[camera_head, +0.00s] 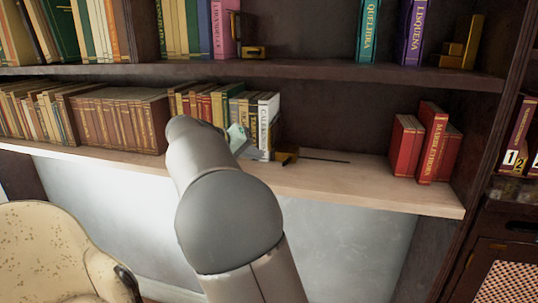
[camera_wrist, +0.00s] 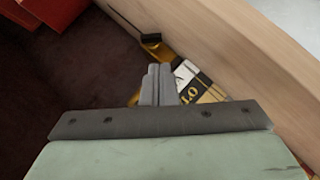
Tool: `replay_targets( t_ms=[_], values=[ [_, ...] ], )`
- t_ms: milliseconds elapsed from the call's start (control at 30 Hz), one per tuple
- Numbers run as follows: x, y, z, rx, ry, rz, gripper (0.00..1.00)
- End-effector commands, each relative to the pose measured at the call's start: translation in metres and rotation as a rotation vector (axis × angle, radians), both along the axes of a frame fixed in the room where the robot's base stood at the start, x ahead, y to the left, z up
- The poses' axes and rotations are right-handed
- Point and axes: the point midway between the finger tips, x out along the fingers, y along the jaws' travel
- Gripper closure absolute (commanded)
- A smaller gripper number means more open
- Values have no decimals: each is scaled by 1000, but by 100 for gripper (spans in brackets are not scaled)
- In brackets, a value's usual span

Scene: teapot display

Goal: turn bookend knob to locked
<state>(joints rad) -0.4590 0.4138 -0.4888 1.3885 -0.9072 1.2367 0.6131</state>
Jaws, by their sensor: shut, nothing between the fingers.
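The brass bookend (camera_head: 285,156) stands on the lower shelf at the right end of a row of books, against a white book (camera_head: 268,112). In the wrist view the bookend (camera_wrist: 158,49) is beyond my fingertips, with a small dark knob-like part (camera_wrist: 151,38) on it. I cannot tell which position the knob is in. My gripper (camera_wrist: 159,70) is shut and empty, in front of the white book and short of the bookend, with a visible gap to the dark part.
A thin dark line (camera_head: 325,160) runs right from the bookend along the shelf. Red books (camera_head: 433,142) stand farther right. The pale lower shelf (camera_head: 350,183) is clear between. An upper shelf (camera_head: 330,70) with books and brass bookends runs above.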

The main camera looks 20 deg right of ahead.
Motion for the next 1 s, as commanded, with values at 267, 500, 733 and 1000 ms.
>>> replay_targets(
  t_ms=[267, 500, 733, 1000],
  values=[
    [11, -45, -23, 0, 3, -3, 100],
    [16, -65, -36, 0, 1, -2, 100],
    [17, -68, -38, 0, 0, -2, 100],
    [16, -68, -42, 1, 0, -2, 100]
  ],
)
